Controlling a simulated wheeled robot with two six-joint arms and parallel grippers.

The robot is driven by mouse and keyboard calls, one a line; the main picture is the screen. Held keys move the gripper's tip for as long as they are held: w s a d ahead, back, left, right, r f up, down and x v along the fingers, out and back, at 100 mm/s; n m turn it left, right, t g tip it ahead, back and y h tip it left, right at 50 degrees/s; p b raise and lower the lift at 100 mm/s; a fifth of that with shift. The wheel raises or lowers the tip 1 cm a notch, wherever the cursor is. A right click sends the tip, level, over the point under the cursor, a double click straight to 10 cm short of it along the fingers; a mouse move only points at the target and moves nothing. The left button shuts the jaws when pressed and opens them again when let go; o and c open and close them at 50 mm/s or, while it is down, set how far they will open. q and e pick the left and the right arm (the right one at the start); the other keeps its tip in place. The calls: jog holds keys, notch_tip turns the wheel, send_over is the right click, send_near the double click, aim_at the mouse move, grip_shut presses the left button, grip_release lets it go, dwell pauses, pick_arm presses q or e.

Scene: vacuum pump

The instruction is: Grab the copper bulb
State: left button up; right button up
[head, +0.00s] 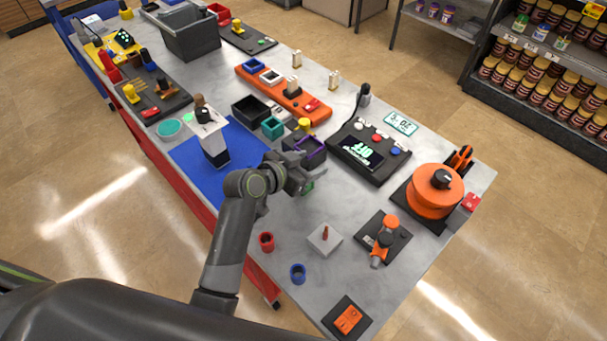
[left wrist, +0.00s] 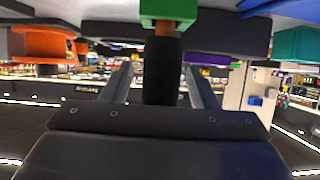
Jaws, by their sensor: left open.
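My left gripper (head: 302,177) is open above the grey table (head: 350,275), just in front of a dark box with a purple rim (head: 310,148). In the left wrist view, its fingers (left wrist: 162,88) stand apart on both sides of a dark upright cylinder (left wrist: 162,72). A short copper-brown neck (left wrist: 164,30) joins this cylinder to a green block (left wrist: 168,10). In the head view only a bit of green (head: 308,188) shows beside the gripper; the rest is hidden. I cannot tell whether this piece is the copper bulb. My right gripper is not in view.
A black console with a lit screen (head: 362,152) and an orange reel (head: 436,185) stand to the right. A white plate with a red peg (head: 325,240), a red cup (head: 267,242) and a blue cup (head: 298,273) stand nearer. A blue mat (head: 190,160) lies left.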

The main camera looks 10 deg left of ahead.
pick_arm(q)
jog(key=c, duration=1.1)
